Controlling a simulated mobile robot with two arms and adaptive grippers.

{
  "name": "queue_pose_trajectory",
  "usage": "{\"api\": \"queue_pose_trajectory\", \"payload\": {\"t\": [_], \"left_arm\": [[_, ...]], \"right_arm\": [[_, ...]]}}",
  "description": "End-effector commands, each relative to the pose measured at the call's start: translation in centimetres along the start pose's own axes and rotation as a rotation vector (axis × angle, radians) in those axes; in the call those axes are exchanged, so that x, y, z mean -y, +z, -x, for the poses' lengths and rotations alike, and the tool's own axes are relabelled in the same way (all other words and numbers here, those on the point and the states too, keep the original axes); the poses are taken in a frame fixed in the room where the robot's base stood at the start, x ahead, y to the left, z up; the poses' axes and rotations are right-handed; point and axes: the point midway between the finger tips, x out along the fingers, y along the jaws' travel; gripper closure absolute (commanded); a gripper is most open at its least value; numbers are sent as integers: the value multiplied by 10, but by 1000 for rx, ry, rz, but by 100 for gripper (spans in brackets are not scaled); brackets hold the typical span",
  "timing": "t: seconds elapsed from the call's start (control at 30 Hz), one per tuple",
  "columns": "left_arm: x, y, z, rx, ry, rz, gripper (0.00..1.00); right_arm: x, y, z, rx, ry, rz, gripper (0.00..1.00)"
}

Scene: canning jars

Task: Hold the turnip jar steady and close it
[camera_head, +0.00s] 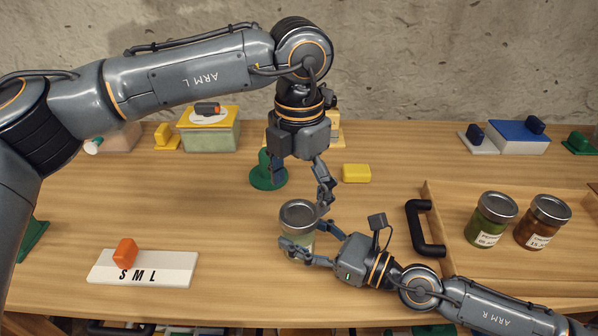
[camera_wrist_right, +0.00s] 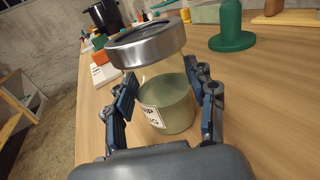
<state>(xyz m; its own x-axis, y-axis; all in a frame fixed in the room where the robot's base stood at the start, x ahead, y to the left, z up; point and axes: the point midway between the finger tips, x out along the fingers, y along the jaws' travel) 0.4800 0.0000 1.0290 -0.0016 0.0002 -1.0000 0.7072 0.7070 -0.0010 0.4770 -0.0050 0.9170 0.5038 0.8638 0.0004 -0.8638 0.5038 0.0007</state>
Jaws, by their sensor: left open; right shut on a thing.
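The turnip jar (camera_head: 296,233) stands on the wooden table with a silver lid (camera_head: 298,212) on top. In the right wrist view, the glass jar (camera_wrist_right: 168,102) holds pale green contents and has a partly visible white label; the lid (camera_wrist_right: 147,45) sits over its mouth, but I cannot tell how tight it is. My right gripper (camera_head: 304,245) is shut on the jar's body, with a finger on each side. My left gripper (camera_head: 300,184) is open and empty, pointing down just above and behind the lid.
A green peg on a round base (camera_head: 268,178) and a yellow block (camera_head: 356,173) stand behind the jar. A wooden tray (camera_head: 462,270) with a black handle (camera_head: 425,230) holds two lidded jars at right. An S M L board (camera_head: 165,268) lies at front left.

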Motion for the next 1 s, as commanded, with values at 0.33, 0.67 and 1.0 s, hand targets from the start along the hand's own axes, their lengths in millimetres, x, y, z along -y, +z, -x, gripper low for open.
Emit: {"api": "queue_pose_trajectory", "payload": {"t": [0.33,0.67,1.0], "left_arm": [[0,0,-42,-1,-1,2,15],[0,0,-45,1,0,2,15],[-1,0,-45,0,1,1,73]], "right_arm": [[0,0,0,1,0,0,100],[0,0,0,1,0,0,100],[0,0,0,1,0,0,100]]}}
